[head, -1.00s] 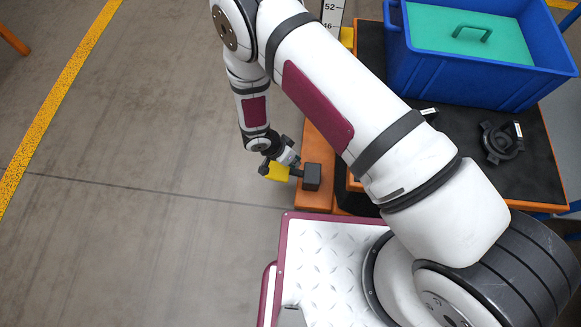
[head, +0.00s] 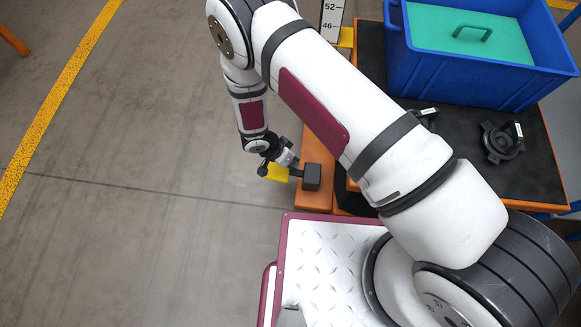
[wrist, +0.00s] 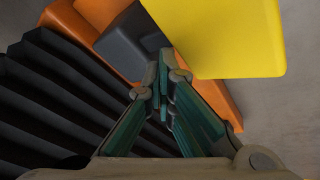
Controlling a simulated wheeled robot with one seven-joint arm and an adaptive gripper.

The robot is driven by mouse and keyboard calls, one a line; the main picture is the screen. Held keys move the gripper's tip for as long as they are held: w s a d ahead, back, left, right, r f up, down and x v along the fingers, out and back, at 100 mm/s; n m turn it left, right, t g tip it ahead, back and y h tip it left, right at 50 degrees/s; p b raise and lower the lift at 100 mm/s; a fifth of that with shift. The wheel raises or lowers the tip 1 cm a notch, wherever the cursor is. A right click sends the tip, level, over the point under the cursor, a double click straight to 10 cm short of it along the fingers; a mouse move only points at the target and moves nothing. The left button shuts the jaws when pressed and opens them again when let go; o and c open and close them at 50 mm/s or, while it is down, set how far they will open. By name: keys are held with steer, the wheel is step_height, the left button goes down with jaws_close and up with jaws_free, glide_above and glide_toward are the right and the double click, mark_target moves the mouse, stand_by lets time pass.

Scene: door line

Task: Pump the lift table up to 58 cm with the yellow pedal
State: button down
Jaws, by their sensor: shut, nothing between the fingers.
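The yellow pedal (head: 277,173) sticks out to the left of a dark grey block (head: 312,177) on the lift table's orange base. In the wrist view the pedal (wrist: 228,38) fills the upper right. My gripper (wrist: 163,62) is shut and empty, its tips beside the pedal's edge; I cannot tell whether they touch. In the head view my gripper (head: 288,160) is just above the pedal, partly hiding it. The lift table (head: 535,165) has a black top with an orange rim. A height scale (head: 331,18) shows 52 and 46, with a yellow pointer (head: 347,38) below 46.
A blue crate (head: 440,75) with a green lid inside stands on the table. A black round part (head: 502,142) lies near it, and another is partly behind my arm. Black bellows (wrist: 50,100) fill the wrist view's left. The floor at left is clear to a yellow line (head: 62,98).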

steer(key=shift+a+f, duration=0.3)
steer(key=shift+f, duration=0.35)
steer(key=shift+a+f, duration=0.25)
steer(key=shift+f, duration=0.35)
stand_by(1.1)
stand_by(0.3)
steer(key=shift+d+r+p, duration=0.25)
steer(key=shift+r+p, duration=0.05)
steer(key=shift+r, duration=0.3)
steer(key=shift+d+r+p, duration=0.25)
steer(key=shift+r+p, duration=0.1)
steer(key=shift+r, duration=0.3)
steer(key=shift+d+r+p, duration=0.25)
steer(key=shift+r+p, duration=0.05)
steer(key=shift+r, duration=0.3)
steer(key=shift+r, duration=0.1)
steer(key=r+p, duration=0.1)
steer(key=d+r, duration=0.1)
steer(key=r, duration=0.1)
steer(key=d+r+p, duration=0.1)
steer(key=shift+s+r+p, duration=0.1)
steer(key=shift+r+p, duration=0.15)
steer(key=shift+p, duration=0.05)
